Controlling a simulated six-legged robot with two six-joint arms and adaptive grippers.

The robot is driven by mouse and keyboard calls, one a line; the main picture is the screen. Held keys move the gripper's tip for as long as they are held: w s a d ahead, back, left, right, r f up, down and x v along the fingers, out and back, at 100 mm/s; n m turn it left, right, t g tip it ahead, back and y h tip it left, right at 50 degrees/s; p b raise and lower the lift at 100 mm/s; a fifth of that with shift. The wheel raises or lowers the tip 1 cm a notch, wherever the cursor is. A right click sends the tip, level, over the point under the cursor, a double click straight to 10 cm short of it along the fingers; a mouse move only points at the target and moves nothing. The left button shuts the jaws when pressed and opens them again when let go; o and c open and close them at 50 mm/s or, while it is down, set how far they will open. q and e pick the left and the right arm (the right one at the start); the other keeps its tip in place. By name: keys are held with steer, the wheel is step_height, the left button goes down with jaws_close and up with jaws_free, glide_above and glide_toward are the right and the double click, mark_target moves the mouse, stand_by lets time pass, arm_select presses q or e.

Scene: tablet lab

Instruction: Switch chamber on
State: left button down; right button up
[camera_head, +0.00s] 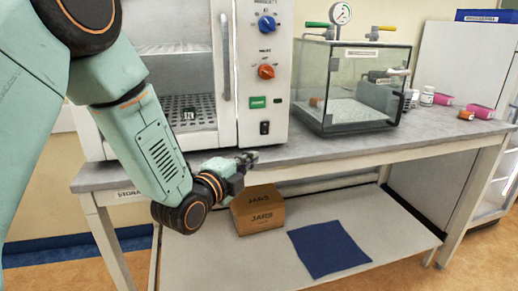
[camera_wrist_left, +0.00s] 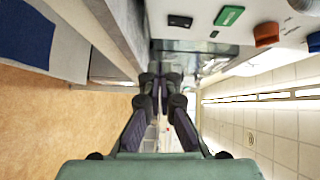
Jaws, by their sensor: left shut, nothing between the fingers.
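The white chamber (camera_head: 185,70) with a glass door stands on the grey bench. The switch's position cannot be told. My left gripper (camera_head: 249,158) is shut and empty at the bench's front edge, below the switch. In the left wrist view, the gripper (camera_wrist_left: 160,82) points along the bench front; the black switch (camera_wrist_left: 180,21) and green piece (camera_wrist_left: 228,15) lie above it, apart from the fingers.
A glass box (camera_head: 350,85) with a gauge stands right of the chamber. Small bottles and pink items (camera_head: 480,111) sit further right. Below the bench top (camera_head: 310,149), a cardboard jar box (camera_head: 258,212) and a blue cloth (camera_head: 328,248) lie on the lower shelf.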

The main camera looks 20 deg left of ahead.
arm_select(q)
steer(key=v, duration=0.2)
steer(key=shift+s+f, duration=0.15)
steer(key=shift+s, duration=0.2)
steer(key=shift+d, duration=0.2)
